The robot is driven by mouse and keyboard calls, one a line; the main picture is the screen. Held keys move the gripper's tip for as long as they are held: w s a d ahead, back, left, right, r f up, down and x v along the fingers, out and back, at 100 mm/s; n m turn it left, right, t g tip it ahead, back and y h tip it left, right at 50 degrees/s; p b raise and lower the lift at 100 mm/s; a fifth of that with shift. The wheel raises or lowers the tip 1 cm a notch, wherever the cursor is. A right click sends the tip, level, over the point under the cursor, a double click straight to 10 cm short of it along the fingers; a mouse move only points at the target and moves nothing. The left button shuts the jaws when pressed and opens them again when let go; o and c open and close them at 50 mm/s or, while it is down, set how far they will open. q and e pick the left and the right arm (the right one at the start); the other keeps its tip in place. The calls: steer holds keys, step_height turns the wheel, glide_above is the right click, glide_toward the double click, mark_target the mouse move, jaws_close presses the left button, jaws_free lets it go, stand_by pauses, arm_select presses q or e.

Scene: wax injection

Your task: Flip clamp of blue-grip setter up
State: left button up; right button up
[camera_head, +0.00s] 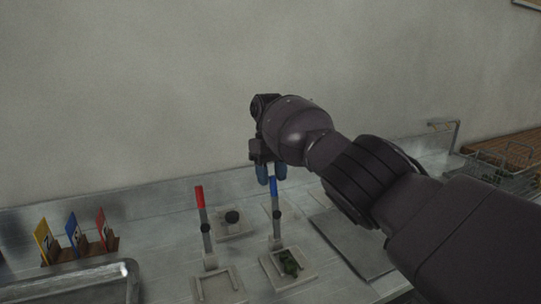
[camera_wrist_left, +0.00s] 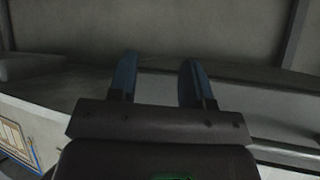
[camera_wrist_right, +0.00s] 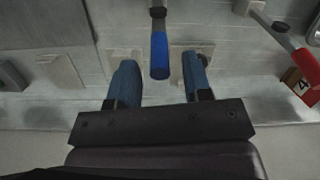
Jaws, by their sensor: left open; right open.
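The blue-grip setter has its blue grip (camera_head: 274,186) at the top of an upright lever, above a light square base (camera_head: 272,277) with a dark green piece (camera_head: 288,262) on it. My right gripper (camera_head: 267,176) is open right at the blue grip. In the right wrist view the blue grip (camera_wrist_right: 159,55) lies between the two open fingers (camera_wrist_right: 159,78); contact cannot be told. My left gripper (camera_wrist_left: 155,80) shows only in the left wrist view, open with nothing between its blue fingers.
A red-grip setter (camera_head: 200,198) stands upright to the left. Numbered cards (camera_head: 73,231) stand in a wooden holder further left, behind a metal tray (camera_head: 128,285). A flat grey plate (camera_head: 352,243) lies right of the blue-grip setter. A wire basket (camera_head: 500,165) is at far right. The wall rises behind.

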step_height(320, 180, up, 9)
steer(key=w+b, duration=0.1)
steer(key=b, duration=0.2)
steer(key=shift+w+a+b, duration=0.2)
steer(key=shift+w+b, duration=0.15)
steer(key=shift+b, duration=0.05)
